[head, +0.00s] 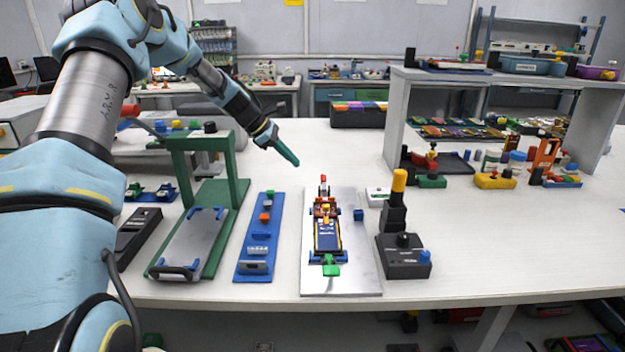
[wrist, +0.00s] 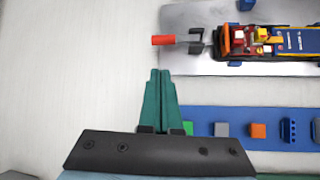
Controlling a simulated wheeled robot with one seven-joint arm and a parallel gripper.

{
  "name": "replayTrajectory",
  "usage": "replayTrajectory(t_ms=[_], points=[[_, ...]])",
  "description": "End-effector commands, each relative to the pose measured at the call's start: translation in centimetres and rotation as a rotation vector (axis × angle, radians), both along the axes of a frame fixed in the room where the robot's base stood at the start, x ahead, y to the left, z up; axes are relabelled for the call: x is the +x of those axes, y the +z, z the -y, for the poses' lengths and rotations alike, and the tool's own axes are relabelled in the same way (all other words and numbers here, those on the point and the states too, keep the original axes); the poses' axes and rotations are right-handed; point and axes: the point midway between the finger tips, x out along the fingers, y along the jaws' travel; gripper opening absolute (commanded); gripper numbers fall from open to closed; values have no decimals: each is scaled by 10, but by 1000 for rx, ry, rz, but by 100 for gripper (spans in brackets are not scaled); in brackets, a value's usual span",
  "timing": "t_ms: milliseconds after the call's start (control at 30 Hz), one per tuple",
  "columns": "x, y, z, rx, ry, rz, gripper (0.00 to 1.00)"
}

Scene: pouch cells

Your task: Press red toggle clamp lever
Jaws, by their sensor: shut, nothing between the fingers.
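The red toggle clamp lever (head: 323,179) stands at the far end of the silver plate (head: 345,283) in the head view. In the wrist view the red lever (wrist: 163,40) points left from a grey clamp fork (wrist: 190,39). My gripper (head: 297,162) is shut and empty, with green fingers, up and to the left of the lever in the head view. In the wrist view the fingertips (wrist: 160,73) are apart from the lever, just below it in the picture. A blue and orange assembly (head: 327,235) sits on the plate, with a green clip (head: 331,270) at its near end.
A blue strip with small blocks (head: 258,235) lies left of the plate, beside a green press frame (head: 240,195). A black box with a yellow-topped post (head: 404,255) stands to the right.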

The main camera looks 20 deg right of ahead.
Motion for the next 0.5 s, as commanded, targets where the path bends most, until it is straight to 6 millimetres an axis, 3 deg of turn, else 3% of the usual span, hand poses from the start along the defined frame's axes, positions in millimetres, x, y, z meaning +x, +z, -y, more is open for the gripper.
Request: replayTrajectory(t_ms=[133, 500], points=[[5, -4, 12, -27, 30, -39, 0], [5, -4, 13, -29, 34, -44, 0]])
